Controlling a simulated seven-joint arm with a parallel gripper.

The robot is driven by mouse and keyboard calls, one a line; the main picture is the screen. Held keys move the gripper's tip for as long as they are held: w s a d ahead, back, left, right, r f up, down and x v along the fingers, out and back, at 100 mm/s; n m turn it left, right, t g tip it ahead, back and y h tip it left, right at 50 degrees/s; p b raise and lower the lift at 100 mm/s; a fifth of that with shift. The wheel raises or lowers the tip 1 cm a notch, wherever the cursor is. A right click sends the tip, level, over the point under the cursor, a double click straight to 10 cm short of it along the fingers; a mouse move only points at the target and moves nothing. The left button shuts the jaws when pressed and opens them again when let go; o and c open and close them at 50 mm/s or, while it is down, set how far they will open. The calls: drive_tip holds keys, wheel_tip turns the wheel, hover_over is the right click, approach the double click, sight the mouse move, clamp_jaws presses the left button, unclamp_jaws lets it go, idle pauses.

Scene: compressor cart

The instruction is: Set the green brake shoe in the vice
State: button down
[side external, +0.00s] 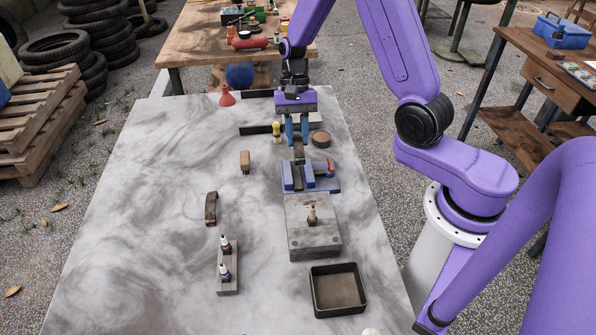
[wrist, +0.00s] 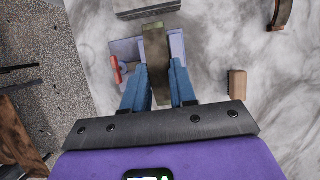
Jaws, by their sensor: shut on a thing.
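The green brake shoe (wrist: 157,62) is an olive-green curved bar between the blue fingers of my gripper (wrist: 159,84) in the wrist view. In the side view my gripper (side external: 297,132) points down, shut on the shoe (side external: 298,150), which hangs below the fingertips. The blue vice (side external: 325,183) with a red handle (side external: 331,169) stands just in front of the fingers. In the wrist view the shoe overlaps the middle of the vice (wrist: 126,48) and hides part of it. I cannot tell whether the shoe's lower end is between the jaws or above them.
A grey block with a peg (side external: 303,240) is directly in front of the vice. A round brown disc (side external: 320,139) and a yellow bottle (side external: 277,133) flank the fingers. A brown block (side external: 244,161), a dark curved shoe (side external: 210,208) and a tray (side external: 339,310) lie around. The left tabletop is mostly clear.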

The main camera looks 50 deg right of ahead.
drive_tip(key=shift+d+f, duration=0.1)
drive_tip(key=shift+f, duration=3.85)
drive_tip(key=shift+f, duration=0.15)
drive_tip(key=c, duration=0.9)
unclamp_jaws()
drive_tip(key=v, duration=1.2)
drive_tip(key=shift+r, duration=0.25)
